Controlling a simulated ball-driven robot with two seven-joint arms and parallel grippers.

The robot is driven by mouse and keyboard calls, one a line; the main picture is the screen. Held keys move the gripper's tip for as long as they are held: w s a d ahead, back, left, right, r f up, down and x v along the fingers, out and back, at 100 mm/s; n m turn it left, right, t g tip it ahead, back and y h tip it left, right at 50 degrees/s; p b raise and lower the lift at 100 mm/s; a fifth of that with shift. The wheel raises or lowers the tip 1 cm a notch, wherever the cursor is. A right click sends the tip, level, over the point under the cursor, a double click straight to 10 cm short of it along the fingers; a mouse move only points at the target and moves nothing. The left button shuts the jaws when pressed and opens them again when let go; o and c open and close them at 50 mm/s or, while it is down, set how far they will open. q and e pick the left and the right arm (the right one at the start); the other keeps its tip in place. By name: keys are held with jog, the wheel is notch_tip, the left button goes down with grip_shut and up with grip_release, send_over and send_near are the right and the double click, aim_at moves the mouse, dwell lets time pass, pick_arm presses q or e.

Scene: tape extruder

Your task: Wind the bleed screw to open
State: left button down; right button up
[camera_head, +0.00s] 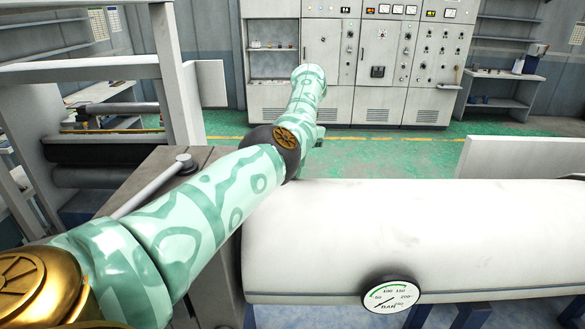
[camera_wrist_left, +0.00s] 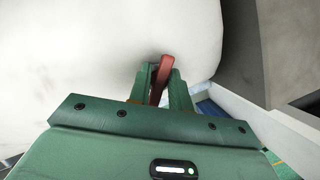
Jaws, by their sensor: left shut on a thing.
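A red bleed screw handle (camera_wrist_left: 164,68) shows in the left wrist view, at the edge of the large white cylinder (camera_head: 400,235). My left gripper (camera_wrist_left: 160,80) has its two green fingers on either side of the handle and is shut on it. The cylinder also fills much of the left wrist view (camera_wrist_left: 75,60). In the head view my patterned left arm reaches forward over the cylinder's left end, and the gripper and screw are hidden from there. My right gripper is in neither view.
A round pressure gauge (camera_head: 391,295) sits on the near side of the cylinder. A grey lever (camera_head: 155,183) with a round knob lies left of my arm. Control cabinets (camera_head: 375,60) stand at the back. Green floor (camera_head: 400,155) is clear behind the cylinder.

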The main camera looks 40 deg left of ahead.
pick_arm(q)
jog(key=n+h, duration=0.1)
jog(key=n, duration=0.2)
jog(key=n+h, duration=0.1)
jog(key=n, duration=0.2)
jog(key=shift+t+p, duration=0.3)
jog(key=shift+t, duration=0.1)
jog(key=c, duration=1.7)
grip_release()
jog(key=shift+n, duration=0.7)
jog(key=o, duration=0.9)
jog(key=shift+r, duration=0.1)
